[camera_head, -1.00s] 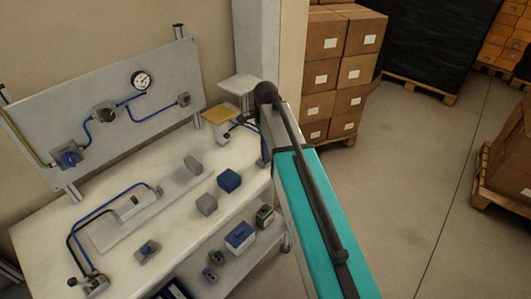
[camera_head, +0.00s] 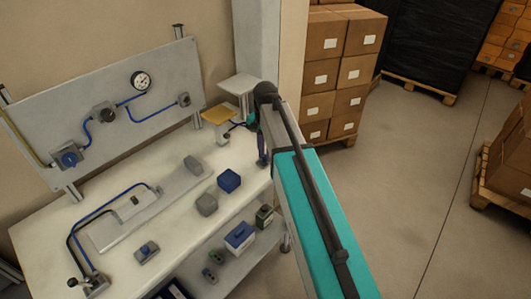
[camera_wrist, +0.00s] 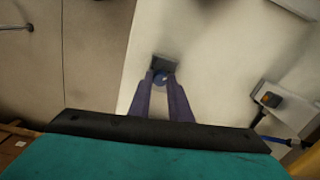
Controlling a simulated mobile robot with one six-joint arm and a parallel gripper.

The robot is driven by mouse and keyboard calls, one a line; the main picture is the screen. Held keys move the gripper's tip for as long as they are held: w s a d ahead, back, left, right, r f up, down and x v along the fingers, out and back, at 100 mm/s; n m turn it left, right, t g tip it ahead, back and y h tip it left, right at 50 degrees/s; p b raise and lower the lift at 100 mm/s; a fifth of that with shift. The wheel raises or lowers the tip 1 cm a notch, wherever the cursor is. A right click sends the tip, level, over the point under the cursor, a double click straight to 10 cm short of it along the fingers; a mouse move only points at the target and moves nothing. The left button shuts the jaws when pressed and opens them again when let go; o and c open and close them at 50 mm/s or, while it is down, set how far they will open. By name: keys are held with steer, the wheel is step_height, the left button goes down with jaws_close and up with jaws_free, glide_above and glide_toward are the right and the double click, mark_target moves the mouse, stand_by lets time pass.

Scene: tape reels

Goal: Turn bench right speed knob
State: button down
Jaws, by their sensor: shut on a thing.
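In the wrist view, two purple fingers of my gripper (camera_wrist: 163,88) reach onto the pale bench top. They are closed on a small round bluish knob (camera_wrist: 162,76) on the near side of a dark grey block (camera_wrist: 164,62). The fingers cover its sides, so any mark on it is hidden. In the head view, my gripper (camera_head: 263,157) points down at the bench's right end, partly behind my arm. The knob is hidden there.
The bench (camera_head: 60,240) carries a blue cube (camera_head: 229,181), grey blocks (camera_head: 206,204), a rail and blue hoses. An upright panel (camera_head: 60,115) with a gauge (camera_head: 141,81) stands behind. Stacked boxes (camera_head: 345,60) stand at the back.

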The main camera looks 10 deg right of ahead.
mark_target(265, 156)
steer(key=n, duration=0.5)
steer(key=shift+n, duration=2.3)
steer(key=c, duration=1.6)
jaws_free()
steer(key=shift+c, duration=0.2)
steer(key=shift+r, duration=0.1)
step_height(265, 156, up, 14)
steer(key=p, duration=0.8)
steer(key=shift+p, duration=0.4)
steer(key=shift+f, duration=0.25)
